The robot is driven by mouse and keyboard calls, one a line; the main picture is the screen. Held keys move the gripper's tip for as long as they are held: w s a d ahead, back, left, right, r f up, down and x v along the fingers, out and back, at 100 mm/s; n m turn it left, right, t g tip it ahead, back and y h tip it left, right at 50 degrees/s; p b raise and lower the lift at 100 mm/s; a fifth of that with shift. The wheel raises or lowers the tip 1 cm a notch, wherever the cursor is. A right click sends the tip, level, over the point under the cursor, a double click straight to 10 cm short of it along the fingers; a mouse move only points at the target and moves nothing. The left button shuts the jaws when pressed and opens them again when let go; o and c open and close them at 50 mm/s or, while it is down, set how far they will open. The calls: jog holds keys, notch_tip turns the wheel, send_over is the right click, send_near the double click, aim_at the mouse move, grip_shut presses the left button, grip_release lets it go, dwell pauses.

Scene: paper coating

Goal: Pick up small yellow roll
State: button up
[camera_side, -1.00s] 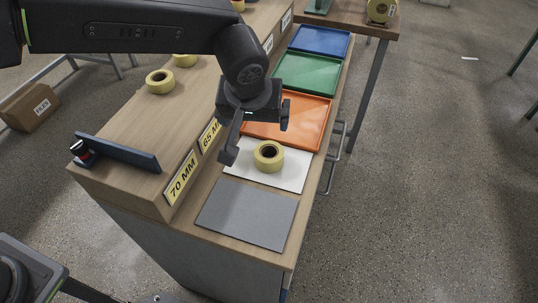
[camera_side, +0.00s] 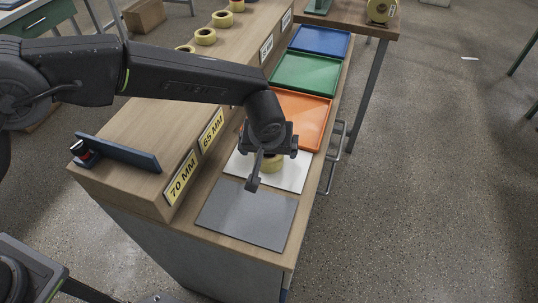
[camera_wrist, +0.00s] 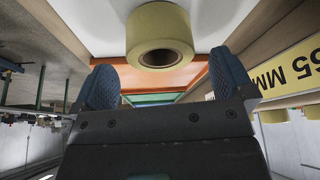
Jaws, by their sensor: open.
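A small yellow roll (camera_side: 272,165) with a dark hole sits on a white sheet (camera_side: 294,176) on the lower bench level. My gripper (camera_side: 271,170) is over it in the side view and hides much of it. In the wrist view the roll (camera_wrist: 160,35) shows at the top centre, just past my fingertips and roughly between them. The two blue padded fingers of my gripper (camera_wrist: 165,82) are spread apart with nothing between them. I cannot tell whether a finger touches the roll.
A grey sheet (camera_side: 245,215) lies in front. Orange (camera_side: 313,112), green (camera_side: 306,73) and blue (camera_side: 320,40) trays line up behind. The raised shelf, with a "65 MM" label (camera_side: 211,131) and other yellow rolls (camera_side: 205,36), borders the left side. Open floor is on the right.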

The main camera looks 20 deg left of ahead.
jog(key=shift+x, duration=1.5)
jog(key=shift+c, duration=0.2)
jog(key=c, duration=0.9)
